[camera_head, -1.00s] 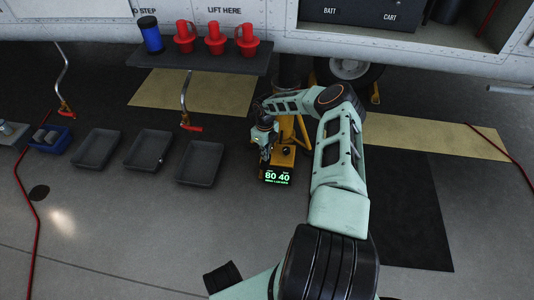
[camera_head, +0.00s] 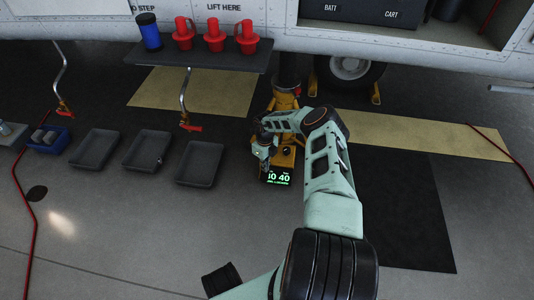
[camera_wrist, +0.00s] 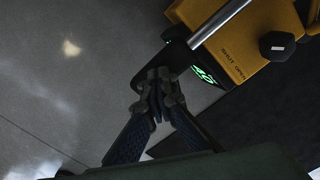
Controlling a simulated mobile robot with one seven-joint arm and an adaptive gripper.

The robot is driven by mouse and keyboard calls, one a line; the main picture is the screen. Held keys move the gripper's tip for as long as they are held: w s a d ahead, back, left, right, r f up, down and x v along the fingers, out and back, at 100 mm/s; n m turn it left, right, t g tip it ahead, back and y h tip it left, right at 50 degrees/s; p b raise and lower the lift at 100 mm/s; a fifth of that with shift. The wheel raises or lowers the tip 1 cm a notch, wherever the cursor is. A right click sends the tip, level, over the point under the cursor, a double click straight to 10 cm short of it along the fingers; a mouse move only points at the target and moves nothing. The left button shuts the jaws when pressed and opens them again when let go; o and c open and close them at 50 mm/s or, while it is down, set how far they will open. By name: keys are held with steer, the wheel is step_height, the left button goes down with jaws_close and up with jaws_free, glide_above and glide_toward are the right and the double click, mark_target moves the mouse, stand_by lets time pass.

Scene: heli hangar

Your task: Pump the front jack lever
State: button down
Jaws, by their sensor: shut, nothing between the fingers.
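The yellow front jack (camera_head: 286,100) stands beside the aircraft wheel, partly covered by my arm. Its black base display (camera_head: 279,178) has green digits; "40" reads clearly and the left number is partly hidden. In the wrist view, the jack's yellow body (camera_wrist: 262,35) carries a dark hex knob, and a bare metal rod (camera_wrist: 220,22), apparently the lever, slants across it. My gripper (camera_head: 265,168) is low at the jack's left front. Contact cannot be told.
A shelf (camera_head: 200,55) with red caps and a blue canister hangs along the fuselage. Grey trays (camera_head: 199,165) and a blue bin (camera_head: 48,140) lie left of the jack. A dark mat (camera_head: 405,200) lies to the right.

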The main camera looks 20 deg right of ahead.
step_height(320, 180, up, 8)
steer(key=p, duration=0.5)
steer(key=shift+r+p, duration=0.2)
steer(key=shift+p, duration=0.1)
steer(key=shift+r, duration=0.1)
step_height(320, 180, up, 5)
steer(key=p, duration=0.3)
stand_by(0.6)
